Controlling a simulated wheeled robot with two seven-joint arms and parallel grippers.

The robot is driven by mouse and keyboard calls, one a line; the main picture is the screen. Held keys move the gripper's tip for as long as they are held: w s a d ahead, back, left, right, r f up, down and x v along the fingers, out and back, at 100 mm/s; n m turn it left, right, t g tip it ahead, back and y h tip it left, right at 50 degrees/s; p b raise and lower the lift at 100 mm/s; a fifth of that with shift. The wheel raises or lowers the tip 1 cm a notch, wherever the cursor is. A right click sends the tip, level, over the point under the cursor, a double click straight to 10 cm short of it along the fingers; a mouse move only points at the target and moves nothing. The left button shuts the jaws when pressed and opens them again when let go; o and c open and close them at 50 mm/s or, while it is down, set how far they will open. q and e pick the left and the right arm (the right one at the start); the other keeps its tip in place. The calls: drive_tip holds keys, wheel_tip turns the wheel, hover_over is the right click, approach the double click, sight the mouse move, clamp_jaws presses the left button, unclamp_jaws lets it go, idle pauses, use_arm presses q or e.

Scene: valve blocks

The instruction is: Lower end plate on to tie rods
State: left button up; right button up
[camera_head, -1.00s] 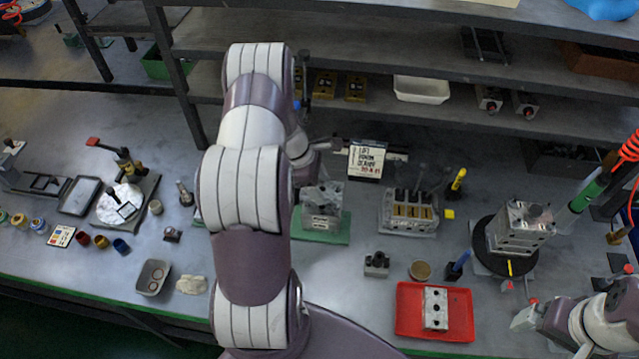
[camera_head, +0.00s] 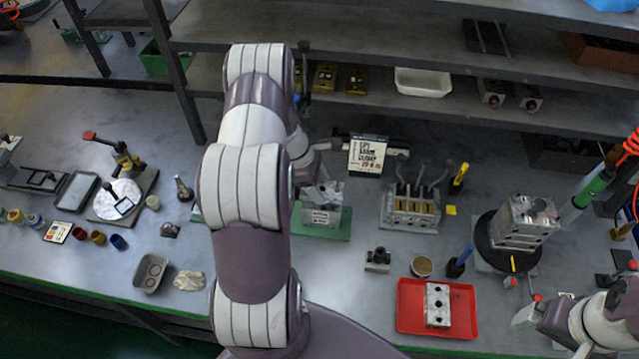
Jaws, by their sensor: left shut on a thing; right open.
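My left arm fills the middle of the view. Its gripper (camera_head: 325,147) is by the far side of the bench, partly hidden by the arm. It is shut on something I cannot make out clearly. No end plate can be told for certain. Several grey upright rods (camera_head: 420,177) rise from a metal block fixture (camera_head: 412,212) to its right; they look like the tie rods. A silver block (camera_head: 320,213) stands on a green mat (camera_head: 325,233) below the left gripper. My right gripper (camera_head: 530,313) is open and empty at the lower right.
A red tray (camera_head: 407,302) holds a silver block (camera_head: 437,305) with holes. Another metal block stack (camera_head: 525,222) stands on a black round base (camera_head: 495,260). A labelled white card (camera_head: 367,156) is near the shelf (camera_head: 460,115). Small tools crowd the left bench.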

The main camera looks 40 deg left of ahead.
use_arm(q)
drive_tip(key=shift+f+b, duration=0.65)
drive_tip(key=shift+f, duration=0.25)
drive_tip(key=o, duration=1.5)
drive_tip(key=shift+c, duration=0.2)
drive_tip(key=b+v, duration=0.2)
drive_tip(key=v, duration=1)
drive_tip(key=shift+r, duration=0.35)
drive_tip(key=shift+s, duration=0.1)
